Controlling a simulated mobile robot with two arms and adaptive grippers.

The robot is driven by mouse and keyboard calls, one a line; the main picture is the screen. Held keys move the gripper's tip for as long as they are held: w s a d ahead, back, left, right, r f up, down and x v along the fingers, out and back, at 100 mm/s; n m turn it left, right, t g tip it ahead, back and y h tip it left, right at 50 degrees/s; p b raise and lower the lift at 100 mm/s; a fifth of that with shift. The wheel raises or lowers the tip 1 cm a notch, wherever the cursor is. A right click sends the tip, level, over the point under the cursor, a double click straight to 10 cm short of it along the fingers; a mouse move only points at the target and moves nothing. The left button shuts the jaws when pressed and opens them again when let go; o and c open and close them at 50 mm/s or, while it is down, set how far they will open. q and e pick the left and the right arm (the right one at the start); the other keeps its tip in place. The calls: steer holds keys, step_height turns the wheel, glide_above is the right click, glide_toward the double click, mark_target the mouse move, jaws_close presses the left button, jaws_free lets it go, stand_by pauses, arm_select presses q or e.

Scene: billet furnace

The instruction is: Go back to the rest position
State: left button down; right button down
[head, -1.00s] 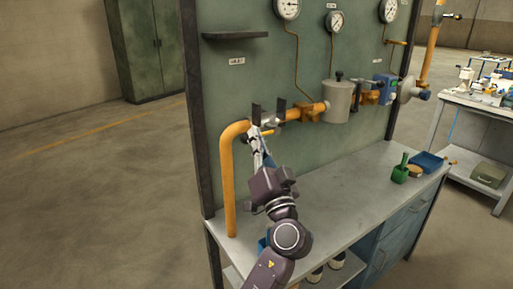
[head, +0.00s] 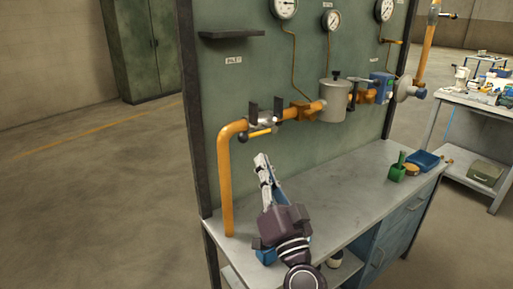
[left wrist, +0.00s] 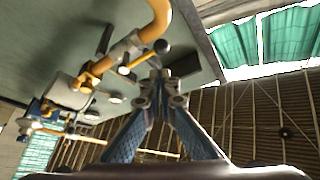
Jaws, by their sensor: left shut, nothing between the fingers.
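My left gripper (head: 262,162) is above the workbench, below the pipe and in front of the green panel. Its fingers are shut and hold nothing. In the left wrist view the closed fingertips (left wrist: 161,80) point up toward the panel. The orange pipe (head: 225,180) with its valve shows apart from the gripper. The valve has a yellow lever (head: 258,132) with a dark ball end, and it also shows in the left wrist view (left wrist: 141,60). My right gripper is in neither view.
The grey workbench (head: 350,205) carries a green scoop (head: 397,170) and a blue tray (head: 423,161) at its right. Gauges (head: 331,20) and a grey canister (head: 334,100) are on the panel (head: 240,85). Open floor (head: 90,200) lies to the left.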

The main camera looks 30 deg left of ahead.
arm_select(q)
steer(key=shift+v, duration=1.6)
steer(key=s+a+f+g+h, duration=0.2)
steer(key=f+h, duration=0.1)
steer(key=f, duration=0.5)
steer(key=s+a+f+m+g+h, duration=0.1)
steer(key=s+f+g+h, duration=0.15)
steer(key=f, duration=0.55)
steer(key=s+a+f+g+h, duration=0.1)
steer(key=s+a+f+h, duration=0.15)
steer(key=f, duration=0.55)
steer(key=s+d+f+m+g+h, duration=0.25)
steer(key=s+d+f+h, duration=0.25)
steer(key=s+d+f, duration=0.3)
steer(key=s+d+f+m+g+h, duration=0.25)
steer(key=s+d+f+h, duration=0.25)
steer(key=s, duration=0.4)
step_height(320, 180, down, 24)
steer(key=g, duration=0.2)
steer(key=s+a+f, duration=0.2)
steer(key=s+f, duration=1.6)
steer(key=shift+s+a+g+p, duration=0.35)
steer(key=shift+a+g+p, duration=0.05)
steer(key=shift+g+p, duration=0.05)
